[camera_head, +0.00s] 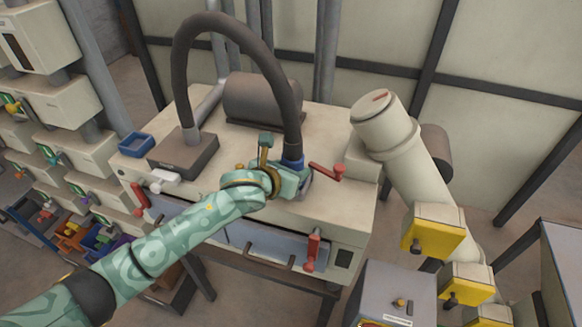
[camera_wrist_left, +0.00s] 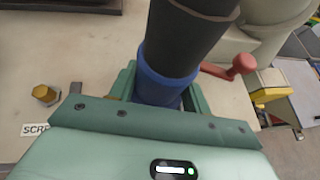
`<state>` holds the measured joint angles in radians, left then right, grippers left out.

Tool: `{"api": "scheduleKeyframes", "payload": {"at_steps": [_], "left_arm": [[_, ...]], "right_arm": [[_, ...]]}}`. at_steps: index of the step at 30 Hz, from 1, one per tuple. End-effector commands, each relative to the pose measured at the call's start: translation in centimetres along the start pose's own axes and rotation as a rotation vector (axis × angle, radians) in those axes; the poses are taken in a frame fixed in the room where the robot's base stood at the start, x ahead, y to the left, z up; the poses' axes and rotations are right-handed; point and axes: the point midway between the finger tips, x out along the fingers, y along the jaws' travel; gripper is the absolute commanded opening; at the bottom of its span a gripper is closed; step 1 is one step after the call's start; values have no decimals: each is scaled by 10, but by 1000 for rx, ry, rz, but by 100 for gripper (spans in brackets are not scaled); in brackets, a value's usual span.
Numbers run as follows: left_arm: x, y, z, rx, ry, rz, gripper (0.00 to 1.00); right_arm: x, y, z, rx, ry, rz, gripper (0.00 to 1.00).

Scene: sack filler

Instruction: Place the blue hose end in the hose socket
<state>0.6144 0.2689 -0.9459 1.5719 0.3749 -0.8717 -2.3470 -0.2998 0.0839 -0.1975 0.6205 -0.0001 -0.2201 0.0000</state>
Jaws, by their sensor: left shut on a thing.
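The blue hose end (camera_head: 292,161) is a blue cuff on a thick dark hose (camera_head: 240,22) that arches up from a dark block (camera_head: 183,152) on the machine top. My left gripper (camera_head: 295,176) is shut around the blue cuff, near the front right of the machine. In the left wrist view the blue cuff (camera_wrist_left: 163,90) sits between the two green fingers of the gripper (camera_wrist_left: 160,98). The hose rises from it, slightly tilted. The cuff's lower end is hidden by the gripper, and I cannot tell whether it touches a socket. My right gripper is not in view.
A red crank handle (camera_head: 328,170) stands just right of the gripper. A dark cylinder (camera_head: 262,98) lies behind, and a blue tray (camera_head: 136,144) sits at left. A brass hex bolt (camera_wrist_left: 45,94) is beside a label. A thick beige pipe (camera_head: 405,150) stands at right.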

Motion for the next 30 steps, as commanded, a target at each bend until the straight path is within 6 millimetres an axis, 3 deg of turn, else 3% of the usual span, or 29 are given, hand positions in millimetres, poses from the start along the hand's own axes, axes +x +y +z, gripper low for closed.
{"api": "scheduleKeyframes", "payload": {"at_steps": [10,11,12,13,23,26,30], "left_arm": [[2,0,-2,1,-2,-1,18],[1,0,-3,1,-1,0,56],[1,0,-2,1,0,0,67],[1,0,-2,1,0,0,70],[-2,0,1,0,-1,1,70],[-14,1,1,3,-2,1,70],[-45,1,0,4,-1,0,70]], "right_arm": [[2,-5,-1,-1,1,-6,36],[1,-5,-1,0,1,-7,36],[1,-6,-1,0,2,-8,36],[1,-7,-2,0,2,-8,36],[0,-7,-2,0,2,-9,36],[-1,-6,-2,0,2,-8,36],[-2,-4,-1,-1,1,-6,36]]}}
